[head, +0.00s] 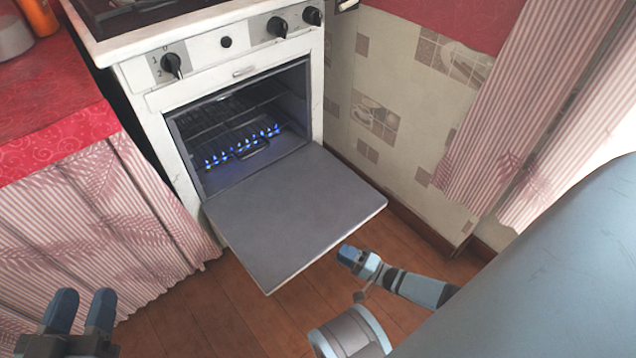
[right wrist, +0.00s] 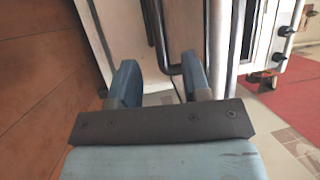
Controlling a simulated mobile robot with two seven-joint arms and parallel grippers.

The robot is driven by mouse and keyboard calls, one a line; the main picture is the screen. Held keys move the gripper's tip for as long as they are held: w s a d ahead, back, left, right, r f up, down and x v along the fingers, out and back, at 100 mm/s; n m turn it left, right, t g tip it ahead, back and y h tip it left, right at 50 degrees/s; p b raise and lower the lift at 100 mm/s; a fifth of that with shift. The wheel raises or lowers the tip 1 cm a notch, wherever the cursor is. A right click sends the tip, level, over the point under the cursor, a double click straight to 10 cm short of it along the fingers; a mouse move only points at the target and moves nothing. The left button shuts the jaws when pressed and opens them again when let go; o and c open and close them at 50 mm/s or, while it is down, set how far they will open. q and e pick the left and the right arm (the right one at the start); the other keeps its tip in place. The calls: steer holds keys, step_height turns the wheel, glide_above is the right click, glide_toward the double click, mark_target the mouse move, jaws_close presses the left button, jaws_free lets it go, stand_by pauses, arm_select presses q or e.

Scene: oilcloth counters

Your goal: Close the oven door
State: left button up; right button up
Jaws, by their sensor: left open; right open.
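The white oven (head: 225,70) stands at the top centre of the head view. Its door (head: 295,215) is hinged down, lying open about level with its grey inner face up. My right gripper (head: 350,256) is open, just off the door's front right corner in the head view. In the right wrist view its two blue fingers (right wrist: 160,82) point at white and dark oven parts (right wrist: 190,35); I cannot tell whether they touch. My left gripper (head: 80,312) is open and empty at the lower left, over the floor and away from the door.
Blue flames (head: 243,146) burn inside the oven below wire racks. A red counter (head: 50,110) with a striped curtain (head: 90,220) stands on the left. A tiled wall (head: 385,120) is on the right. Bare wooden floor (head: 215,310) lies in front of the door.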

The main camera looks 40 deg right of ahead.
steer(key=b+x, duration=0.1)
steer(key=x, duration=0.6)
steer(key=shift+w+a+b, duration=0.2)
steer(key=shift+w+b, duration=0.1)
steer(key=shift+b, duration=0.05)
steer(key=shift+w+a+r, duration=0.1)
steer(key=shift+w+a, duration=0.1)
steer(key=shift+w, duration=0.2)
arm_select(q)
steer(key=shift+w+a+r+m+t+h, duration=0.3)
steer(key=shift+w+a+r+m+h, duration=0.25)
steer(key=shift+m, duration=0.45)
steer(key=shift+d, duration=0.1)
arm_select(e)
jaws_close()
arm_select(q)
steer(key=shift+w+y, duration=0.1)
steer(key=shift+y, duration=0.25)
